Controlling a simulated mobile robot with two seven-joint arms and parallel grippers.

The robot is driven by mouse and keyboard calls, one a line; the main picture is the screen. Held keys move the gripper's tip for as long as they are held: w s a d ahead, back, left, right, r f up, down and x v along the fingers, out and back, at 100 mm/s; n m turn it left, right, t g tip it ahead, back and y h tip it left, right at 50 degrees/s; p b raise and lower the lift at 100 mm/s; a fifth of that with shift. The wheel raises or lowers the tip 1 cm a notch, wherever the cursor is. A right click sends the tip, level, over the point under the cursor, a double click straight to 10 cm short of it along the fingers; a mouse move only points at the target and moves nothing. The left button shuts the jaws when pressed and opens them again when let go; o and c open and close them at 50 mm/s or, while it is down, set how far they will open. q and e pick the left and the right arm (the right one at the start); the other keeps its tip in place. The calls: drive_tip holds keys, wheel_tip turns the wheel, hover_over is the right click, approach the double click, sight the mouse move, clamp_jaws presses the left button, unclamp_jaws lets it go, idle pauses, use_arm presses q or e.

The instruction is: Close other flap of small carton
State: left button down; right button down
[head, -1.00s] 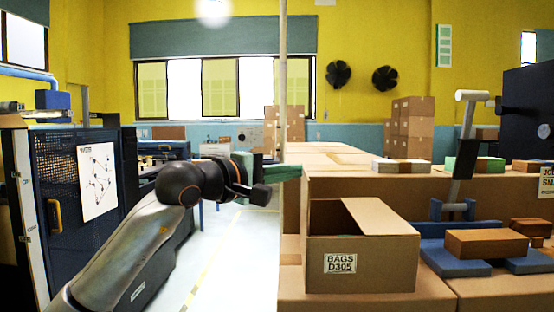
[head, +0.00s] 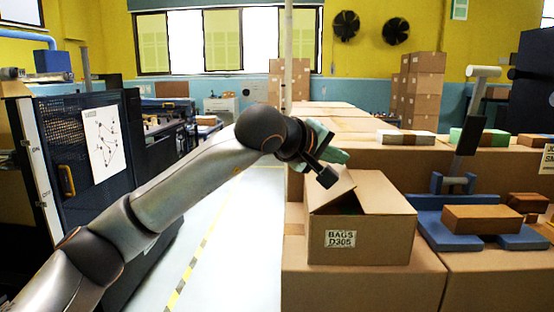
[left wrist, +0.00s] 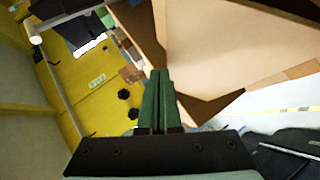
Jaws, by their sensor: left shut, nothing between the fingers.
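The small carton (head: 377,240), labelled "BAGS D305", stands on larger brown boxes in the head view. Its right flap (head: 380,190) slants over the right part of the opening. Its left flap (head: 328,192) stands tilted above the left part, and a dark gap shows between the flaps. My left gripper (head: 332,158) is just above the left flap, its green fingers together and empty; I cannot tell whether it touches the flap. In the left wrist view the shut fingers (left wrist: 157,98) point toward brown cardboard (left wrist: 235,45). My right gripper is not in view.
A blue stand (head: 432,228) with a grey post and a brown block (head: 482,219) sits right of the carton. Larger boxes (head: 355,120) extend behind. A dark mesh cabinet (head: 75,185) stands left. The floor (head: 235,245) between is clear.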

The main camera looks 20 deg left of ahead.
use_arm(q)
drive_tip(key=shift+w+d+f+b, duration=0.15)
drive_tip(key=shift+d+f+b, duration=0.35)
drive_tip(key=shift+f+b, duration=0.1)
drive_tip(key=shift+w+d+f+b, duration=0.15)
drive_tip(key=shift+d+f+b, duration=0.3)
drive_tip(key=shift+f+b, duration=0.15)
drive_tip(key=shift+w+d+f+b, duration=0.1)
drive_tip(key=shift+d+f+b, duration=0.2)
drive_tip(key=shift+f+b, duration=0.2)
drive_tip(key=shift+w+d+f+b, duration=0.1)
drive_tip(key=shift+d+f+b, duration=0.15)
drive_tip(key=shift+f+b, duration=0.25)
